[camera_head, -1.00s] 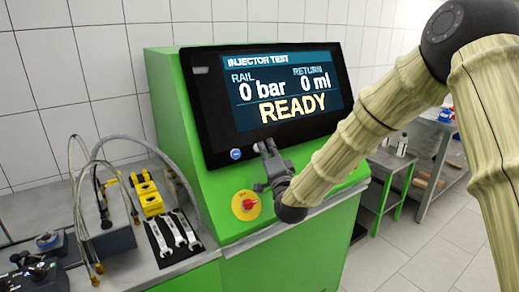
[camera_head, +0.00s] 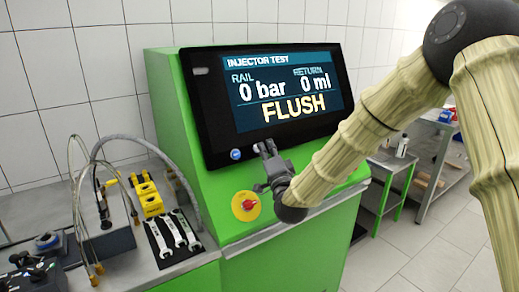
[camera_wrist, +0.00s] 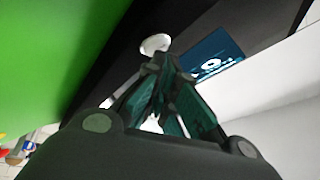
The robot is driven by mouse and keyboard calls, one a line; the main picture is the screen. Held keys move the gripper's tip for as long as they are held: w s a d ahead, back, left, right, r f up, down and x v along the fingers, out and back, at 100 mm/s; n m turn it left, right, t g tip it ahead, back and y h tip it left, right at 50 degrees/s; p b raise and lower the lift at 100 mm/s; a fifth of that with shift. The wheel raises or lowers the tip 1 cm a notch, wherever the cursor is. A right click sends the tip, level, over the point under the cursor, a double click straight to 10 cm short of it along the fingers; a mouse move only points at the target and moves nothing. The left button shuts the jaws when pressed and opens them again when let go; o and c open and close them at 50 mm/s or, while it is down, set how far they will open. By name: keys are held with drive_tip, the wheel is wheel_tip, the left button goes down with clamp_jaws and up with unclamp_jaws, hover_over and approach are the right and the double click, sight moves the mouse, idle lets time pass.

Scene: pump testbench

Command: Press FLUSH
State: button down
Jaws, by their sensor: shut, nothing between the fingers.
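The test bench screen (camera_head: 285,95) reads "INJECTOR TEST", rail 0 bar, return 0 ml and "FLUSH" in large yellow letters. My gripper (camera_head: 265,147) is shut and empty, with its fingertips at the lower edge of the screen's black bezel (camera_head: 205,120). In the wrist view, my gripper (camera_wrist: 160,62) points at a pale round button (camera_wrist: 155,43) on the dark bezel. The fingertips are very close to it; I cannot tell whether they touch. In the head view my gripper hides this button. A blue round button (camera_head: 236,154) shows left of my fingertips.
A red emergency stop on a yellow disc (camera_head: 246,205) is just below and left of my gripper. The left bench holds wrenches (camera_head: 172,232), yellow blocks (camera_head: 148,196) and looped hoses (camera_head: 85,165). A shelf table (camera_head: 393,165) stands at the right.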

drive_tip(key=shift+s+d+r, duration=0.3)
drive_tip(key=shift+s+d, duration=0.1)
drive_tip(key=shift+s, duration=0.15)
drive_tip(key=s+d+r, duration=0.2)
drive_tip(key=s, duration=0.1)
drive_tip(key=shift+s+d, duration=0.3)
idle(0.4)
drive_tip(key=shift+d, duration=0.1)
idle(0.4)
